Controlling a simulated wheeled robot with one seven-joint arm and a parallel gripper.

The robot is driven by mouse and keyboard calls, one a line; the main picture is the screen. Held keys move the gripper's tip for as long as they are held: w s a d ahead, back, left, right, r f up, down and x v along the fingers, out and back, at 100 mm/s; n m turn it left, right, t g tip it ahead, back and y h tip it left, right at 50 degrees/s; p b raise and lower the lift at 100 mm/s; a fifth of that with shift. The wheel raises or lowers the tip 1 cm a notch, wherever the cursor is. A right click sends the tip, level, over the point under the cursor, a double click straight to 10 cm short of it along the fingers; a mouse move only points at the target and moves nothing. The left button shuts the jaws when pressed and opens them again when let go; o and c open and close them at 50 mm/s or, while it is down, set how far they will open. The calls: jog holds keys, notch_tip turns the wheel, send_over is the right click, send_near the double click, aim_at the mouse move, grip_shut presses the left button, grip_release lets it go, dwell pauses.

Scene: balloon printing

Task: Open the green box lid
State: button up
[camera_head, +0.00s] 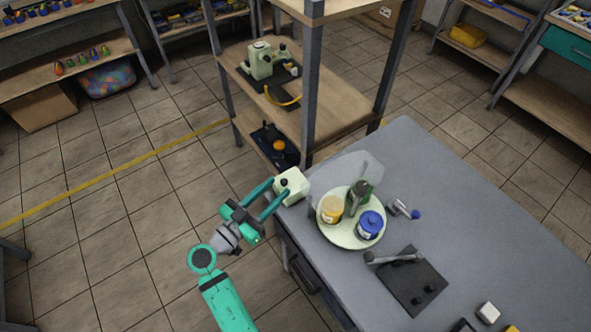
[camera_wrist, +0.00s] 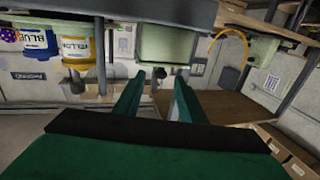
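In the head view a pale green box (camera_head: 294,188) with a small dark knob (camera_head: 284,182) stands at the near left edge of the grey table. My gripper (camera_head: 276,193) reaches to it from the lower left, with its two green fingers apart. In the wrist view the green box (camera_wrist: 165,44) is just beyond my gripper (camera_wrist: 158,77). A dark knob (camera_wrist: 160,73) shows between the open fingertips, with a gap on either side. I cannot tell whether the fingertips touch the box. The lid's seam is too small to make out.
A round plate (camera_head: 345,239) right of the box holds a yellow jar (camera_head: 331,210), a blue jar (camera_head: 370,226) and a dark green bottle (camera_head: 359,194). A black plate with a metal lever (camera_head: 412,282) lies nearer. A wooden shelf (camera_head: 335,105) stands behind the table.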

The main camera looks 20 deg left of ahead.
aim_at(293, 177)
jog(key=x, duration=0.8)
jog(key=shift+w+d, duration=0.1)
jog(key=shift+w, duration=0.1)
grip_shut()
